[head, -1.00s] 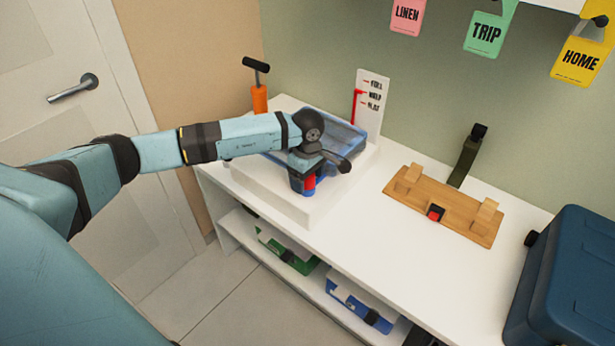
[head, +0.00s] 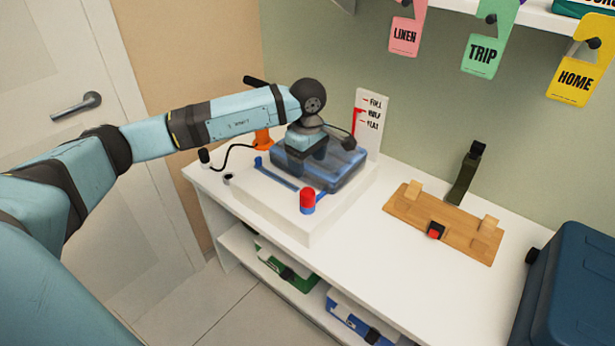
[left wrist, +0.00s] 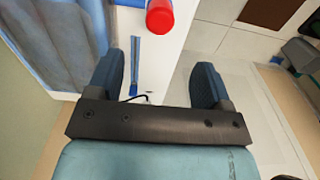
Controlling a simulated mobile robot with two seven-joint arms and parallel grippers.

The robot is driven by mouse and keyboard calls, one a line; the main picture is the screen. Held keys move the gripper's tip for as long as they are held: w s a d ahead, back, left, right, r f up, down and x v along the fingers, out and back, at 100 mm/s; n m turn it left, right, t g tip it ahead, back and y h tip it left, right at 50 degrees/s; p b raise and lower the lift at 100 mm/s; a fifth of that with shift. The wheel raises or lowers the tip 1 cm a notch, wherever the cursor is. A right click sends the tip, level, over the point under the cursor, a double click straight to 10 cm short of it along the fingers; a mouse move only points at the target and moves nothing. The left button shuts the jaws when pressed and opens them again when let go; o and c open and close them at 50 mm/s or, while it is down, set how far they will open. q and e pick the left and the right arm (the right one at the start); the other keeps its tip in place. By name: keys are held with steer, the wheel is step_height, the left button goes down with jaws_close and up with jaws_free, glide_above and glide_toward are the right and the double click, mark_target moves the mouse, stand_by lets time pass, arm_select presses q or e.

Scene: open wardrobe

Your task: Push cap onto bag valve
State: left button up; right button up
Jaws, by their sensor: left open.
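A translucent blue bag (head: 345,170) lies on a white block (head: 250,203) on the bench. A red cap (head: 307,194) sits upright on a short blue valve (head: 308,209) at the block's front corner. The cap appears seated on the valve, but I cannot tell whether it is fully down. The cap also shows at the top of the left wrist view (left wrist: 160,17). My left gripper (head: 306,153) is open and empty above the bag, behind the cap and apart from it. Its spread fingers show in the left wrist view (left wrist: 158,82). My right gripper is out of view.
A blue strip (head: 279,174) lies along the block. An orange pump (head: 263,138) with a black hose stands behind my arm. A FULL/HALF/FLAT gauge (head: 372,115) stands behind the bag. A wooden board (head: 410,208) and dark blue case (head: 570,285) are at right.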

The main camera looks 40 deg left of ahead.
arm_select(q)
steer(key=shift+r, duration=0.95)
